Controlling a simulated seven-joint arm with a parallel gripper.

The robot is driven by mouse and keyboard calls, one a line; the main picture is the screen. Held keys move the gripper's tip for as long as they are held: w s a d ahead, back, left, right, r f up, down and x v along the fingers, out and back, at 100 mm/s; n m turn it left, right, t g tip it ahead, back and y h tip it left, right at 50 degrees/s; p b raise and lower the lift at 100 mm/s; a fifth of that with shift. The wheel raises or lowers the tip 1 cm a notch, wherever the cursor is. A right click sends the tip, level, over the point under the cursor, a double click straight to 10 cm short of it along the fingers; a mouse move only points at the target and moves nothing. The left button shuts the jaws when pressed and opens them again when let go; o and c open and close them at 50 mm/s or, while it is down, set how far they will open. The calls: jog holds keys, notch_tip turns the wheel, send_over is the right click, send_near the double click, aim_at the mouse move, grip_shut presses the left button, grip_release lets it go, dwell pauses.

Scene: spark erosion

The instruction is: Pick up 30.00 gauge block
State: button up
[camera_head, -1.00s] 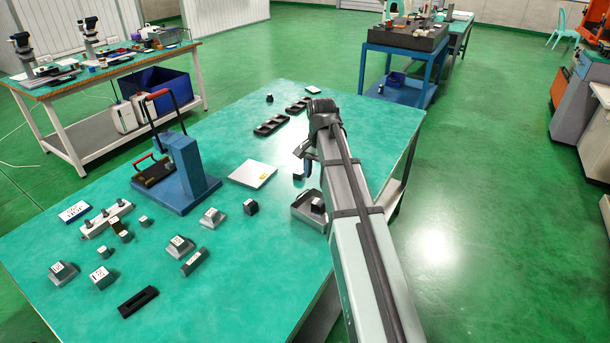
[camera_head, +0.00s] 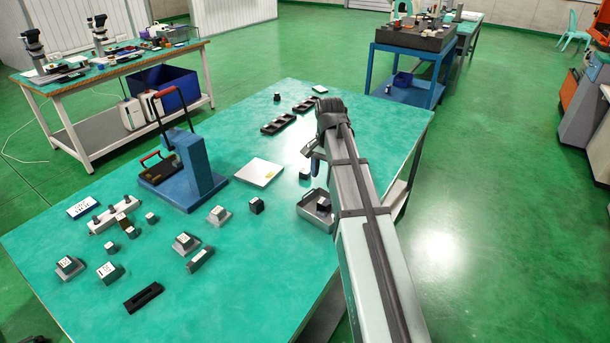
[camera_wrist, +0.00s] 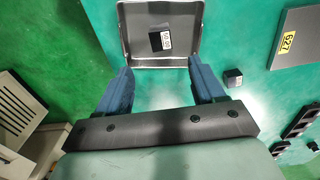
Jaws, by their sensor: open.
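My gripper (camera_head: 314,163) hangs over the right side of the green table. In the wrist view its two blue fingers (camera_wrist: 160,70) are spread apart with nothing between them. Just beyond the fingertips is a shallow metal tray (camera_wrist: 187,22) holding a dark block (camera_wrist: 160,40) with a white label; the tray (camera_head: 307,215) and block (camera_head: 323,204) also show in the head view. Another small dark block (camera_wrist: 233,78) lies outside the right finger; it shows beside the gripper in the head view (camera_head: 304,174). The labels are too small to tell which block is 30.00.
A flat plate (camera_head: 260,171), blue stand (camera_head: 195,170), black holders (camera_head: 278,124) and a black slotted piece (camera_head: 144,297) lie on the table. Bare tabletop lies at the front middle.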

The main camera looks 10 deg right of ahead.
jog(key=m+t+y, duration=0.3)
jog(key=m+y, duration=0.1)
jog(key=m, duration=1.3)
send_over(306, 171)
jog(key=s+d, duration=0.2)
jog(key=f, duration=0.9)
jog(key=shift+w+d+f, duration=0.15)
jog(key=shift+w, duration=0.1)
jog(key=shift+h, duration=0.3)
jog(key=shift+a+x, duration=0.15)
jog(key=shift+x, duration=1.15)
jog(key=shift+a+x, duration=0.15)
jog(key=shift+x, duration=1.2)
